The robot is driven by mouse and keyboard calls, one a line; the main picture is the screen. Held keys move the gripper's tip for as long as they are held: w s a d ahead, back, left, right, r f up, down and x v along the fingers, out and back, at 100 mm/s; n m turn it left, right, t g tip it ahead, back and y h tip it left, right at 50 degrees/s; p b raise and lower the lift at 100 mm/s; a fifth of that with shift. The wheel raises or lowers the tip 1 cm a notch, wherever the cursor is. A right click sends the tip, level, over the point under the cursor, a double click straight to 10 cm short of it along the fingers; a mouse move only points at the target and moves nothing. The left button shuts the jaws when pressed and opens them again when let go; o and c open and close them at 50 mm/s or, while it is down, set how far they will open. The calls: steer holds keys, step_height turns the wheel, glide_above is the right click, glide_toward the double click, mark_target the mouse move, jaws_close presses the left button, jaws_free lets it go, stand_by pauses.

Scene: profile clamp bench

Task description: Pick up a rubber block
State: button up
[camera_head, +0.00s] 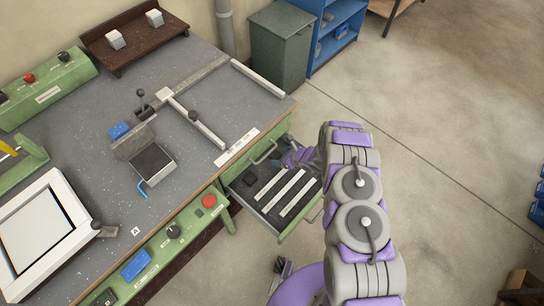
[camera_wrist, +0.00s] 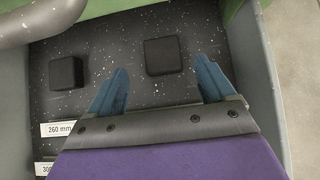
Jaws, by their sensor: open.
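Two black rubber blocks lie on the dark, speckled floor of an open drawer. In the wrist view one block (camera_wrist: 163,55) is at the upper middle and the other block (camera_wrist: 66,73) is at the left. My gripper (camera_wrist: 160,75) is open and empty, its two blue fingers apart. The middle block appears in line with the gap, just beyond the fingertips; its height below them is hard to tell. In the head view my gripper (camera_head: 298,158) is over the drawer's far end, and a dark block (camera_head: 249,180) shows at the drawer's left. The other block is hidden there.
The drawer (camera_head: 284,237) has green and grey walls close around my gripper. White strips (camera_head: 280,185) lie in it, with a "260 mm" label (camera_wrist: 58,129). The grey bench (camera_head: 85,165) with a clamp fixture stands to the left. Open floor (camera_head: 450,150) is on the right.

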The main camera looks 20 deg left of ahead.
mark_target(275, 155)
steer(key=shift+w+d, duration=0.2)
steer(key=shift+d, duration=0.35)
steer(key=shift+w+a+f+b, duration=0.15)
steer(key=shift+a+f+b, duration=0.1)
steer(key=shift+b, duration=0.1)
steer(key=a+f, duration=0.2)
steer(key=a, duration=0.1)
steer(key=a+f+b, duration=0.1)
steer(key=shift+w+a, duration=0.25)
steer(key=shift+w, duration=0.1)
steer(key=shift+d, duration=0.45)
steer(key=shift+d+r, duration=0.15)
steer(key=shift+d, duration=0.3)
steer(key=c, duration=0.3)
steer(key=shift+a, duration=0.15)
steer(key=c, duration=0.3)
steer(key=shift+a, duration=0.5)
steer(key=c, duration=0.5)
steer(key=shift+d, duration=0.2)
